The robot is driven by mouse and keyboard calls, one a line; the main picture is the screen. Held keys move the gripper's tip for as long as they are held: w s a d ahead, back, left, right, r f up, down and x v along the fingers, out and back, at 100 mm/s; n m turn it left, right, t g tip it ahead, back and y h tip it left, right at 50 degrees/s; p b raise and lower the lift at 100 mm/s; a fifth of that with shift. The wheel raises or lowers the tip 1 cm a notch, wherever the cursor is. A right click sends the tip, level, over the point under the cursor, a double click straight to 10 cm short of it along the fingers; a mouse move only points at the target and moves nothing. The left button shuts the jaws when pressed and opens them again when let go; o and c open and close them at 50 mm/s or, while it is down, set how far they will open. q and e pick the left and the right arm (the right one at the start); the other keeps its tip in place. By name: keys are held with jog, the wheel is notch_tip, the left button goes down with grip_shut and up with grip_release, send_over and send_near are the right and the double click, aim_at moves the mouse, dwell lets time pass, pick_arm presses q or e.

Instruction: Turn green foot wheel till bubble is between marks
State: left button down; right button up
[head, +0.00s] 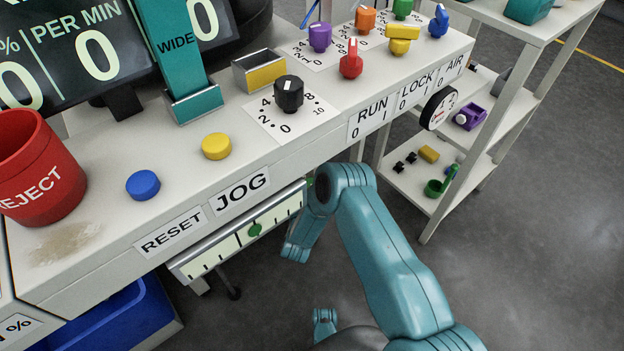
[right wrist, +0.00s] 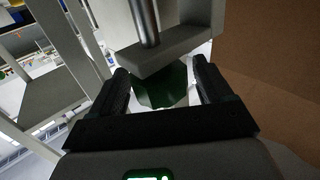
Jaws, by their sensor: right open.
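The green foot wheel (right wrist: 162,86) shows dark green and faceted in the right wrist view, under a grey bracket with a metal rod. My right gripper (right wrist: 160,92) is open, with its two black fingers on either side of the wheel; I cannot tell whether they touch it. In the head view my right arm reaches under the console's front edge, and its fingertips are hidden. The pale level strip (head: 217,252) hangs below the console front, tilted in the picture. Its green bubble (head: 254,230) sits near the middle, seemingly with dark marks on both sides. My left gripper is not in view.
Above the strip, the console carries a blue button (head: 143,185), a yellow button (head: 216,146), a black knob (head: 289,94) and a red REJECT cup (head: 42,180). A shelf rack (head: 440,190) stands at right. A brown surface (right wrist: 270,70) fills the right wrist view's right side.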

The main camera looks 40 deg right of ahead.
jog(key=shift+r, duration=0.1)
jog(key=c, duration=1)
jog(key=shift+o, duration=0.2)
jog(key=shift+n+t+y, duration=0.4)
jog(key=shift+y, duration=0.1)
jog(key=shift+d+n+t+y, duration=0.1)
jog(key=shift+n+t+y, duration=0.75)
jog(key=shift+y, duration=0.25)
jog(key=shift+n+t+y+b, duration=0.4)
jog(key=shift+n+t+y, duration=0.65)
jog(key=shift+n+y, duration=1)
jog(key=shift+y, duration=0.55)
